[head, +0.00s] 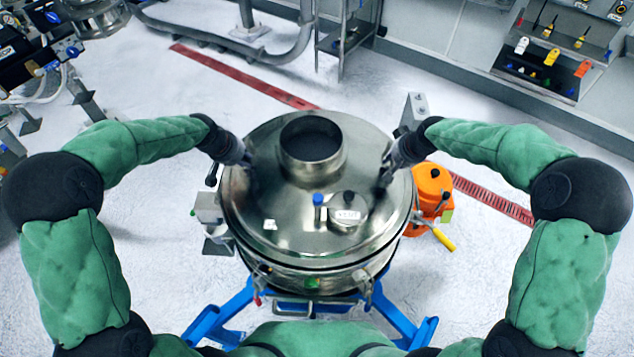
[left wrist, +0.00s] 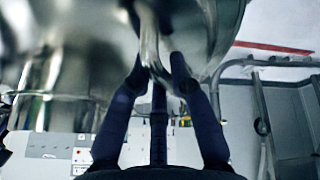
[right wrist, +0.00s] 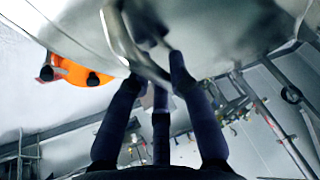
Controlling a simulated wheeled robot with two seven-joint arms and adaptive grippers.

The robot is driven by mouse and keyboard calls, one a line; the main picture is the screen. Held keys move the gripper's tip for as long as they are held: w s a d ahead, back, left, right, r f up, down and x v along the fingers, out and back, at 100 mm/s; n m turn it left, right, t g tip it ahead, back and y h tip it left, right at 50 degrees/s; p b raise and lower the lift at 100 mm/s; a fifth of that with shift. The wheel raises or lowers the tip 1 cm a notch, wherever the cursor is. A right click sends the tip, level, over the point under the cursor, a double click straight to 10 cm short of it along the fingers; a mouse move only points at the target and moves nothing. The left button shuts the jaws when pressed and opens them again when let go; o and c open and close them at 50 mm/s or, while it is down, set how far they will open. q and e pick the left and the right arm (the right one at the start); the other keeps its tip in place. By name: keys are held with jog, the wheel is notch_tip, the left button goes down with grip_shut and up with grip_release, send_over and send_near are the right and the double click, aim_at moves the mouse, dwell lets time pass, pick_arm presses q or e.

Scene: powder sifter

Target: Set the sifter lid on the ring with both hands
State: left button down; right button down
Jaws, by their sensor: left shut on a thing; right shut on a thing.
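The sifter lid (head: 285,225) is a shiny domed steel disc with a short open collar (head: 312,145) in its middle, a blue-topped knob and a small capped port. It lies roughly level over the round steel ring (head: 310,283). A dark line shows between them at the front; I cannot tell whether they touch. My left gripper (head: 249,163) is shut on the lid's left handle, which shows between the fingers in the left wrist view (left wrist: 150,45). My right gripper (head: 384,176) is shut on the right handle, also seen in the right wrist view (right wrist: 135,40).
A blue stand (head: 222,320) carries the sifter. An orange unit (head: 430,183) with a yellow handle (head: 440,236) is close on the right. Clamps hang at the ring's front. Pipes stand at the back, and a tool cabinet (head: 560,60) is at back right. Pale floor lies around.

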pick_arm(q)
jog(key=shift+w+f+b, duration=0.15)
jog(key=shift+f+b, duration=0.2)
jog(key=shift+b, duration=0.15)
pick_arm(e)
jog(key=shift+w+f, duration=0.15)
jog(key=shift+f, duration=0.2)
pick_arm(q)
jog(key=c, duration=1.6)
grip_release()
jog(key=shift+f, duration=0.3)
pick_arm(e)
jog(key=c, duration=1.6)
grip_release()
jog(key=shift+f, duration=0.35)
pick_arm(q)
jog(key=o, duration=0.5)
jog(key=shift+s+r, duration=0.1)
jog(key=shift+s, duration=0.1)
jog(key=shift+c, duration=0.2)
pick_arm(e)
jog(key=o, duration=0.5)
jog(key=shift+s+r, duration=0.15)
jog(key=shift+s, duration=0.05)
jog(key=shift+c, duration=0.2)
pick_arm(q)
jog(key=shift+s, duration=0.1)
pick_arm(e)
jog(key=shift+s, duration=0.1)
